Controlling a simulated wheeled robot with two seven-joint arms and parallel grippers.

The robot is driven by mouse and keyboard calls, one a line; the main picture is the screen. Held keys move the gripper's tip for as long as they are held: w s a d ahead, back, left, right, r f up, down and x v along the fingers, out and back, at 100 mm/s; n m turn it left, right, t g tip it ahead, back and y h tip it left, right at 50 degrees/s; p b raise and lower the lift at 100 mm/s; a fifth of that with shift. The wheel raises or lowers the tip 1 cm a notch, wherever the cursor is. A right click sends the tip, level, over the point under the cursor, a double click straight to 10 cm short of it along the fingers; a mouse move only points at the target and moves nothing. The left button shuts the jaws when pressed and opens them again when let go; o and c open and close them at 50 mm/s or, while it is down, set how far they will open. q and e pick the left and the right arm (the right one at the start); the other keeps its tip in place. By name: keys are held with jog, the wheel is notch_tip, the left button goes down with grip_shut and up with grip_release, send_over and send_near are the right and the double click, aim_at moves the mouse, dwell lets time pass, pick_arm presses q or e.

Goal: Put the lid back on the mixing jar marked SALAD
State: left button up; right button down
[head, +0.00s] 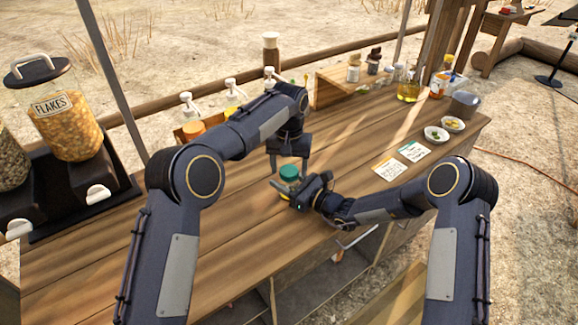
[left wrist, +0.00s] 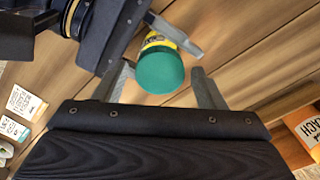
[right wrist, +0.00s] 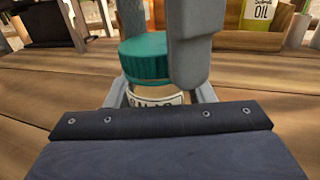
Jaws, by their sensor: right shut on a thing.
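The mixing jar (right wrist: 150,97) stands on the wooden counter with a pale label, only partly readable. A teal lid (right wrist: 146,57) sits on top of its mouth and looks level; I cannot tell if it is screwed tight. The lid also shows in the head view (head: 289,172) and left wrist view (left wrist: 160,72). My right gripper (head: 290,194) is shut on the jar's body from the side, below the lid. My left gripper (left wrist: 164,82) points down from above, its fingers apart on either side of the lid, with a visible gap.
Pump bottles (head: 230,90) stand behind the arms. FLAKES dispensers (head: 68,115) are at the left. Two cards (head: 383,168), small bowls (head: 436,134) and bottles (head: 408,90) are at the right. The counter left of the jar is clear.

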pick_arm(q)
jog(key=shift+o, duration=0.4)
jog(key=shift+r, duration=0.1)
notch_tip(320, 180, up, 12)
dwell(0.4)
pick_arm(e)
jog(key=c, duration=0.6)
grip_release()
jog(key=shift+d, duration=0.1)
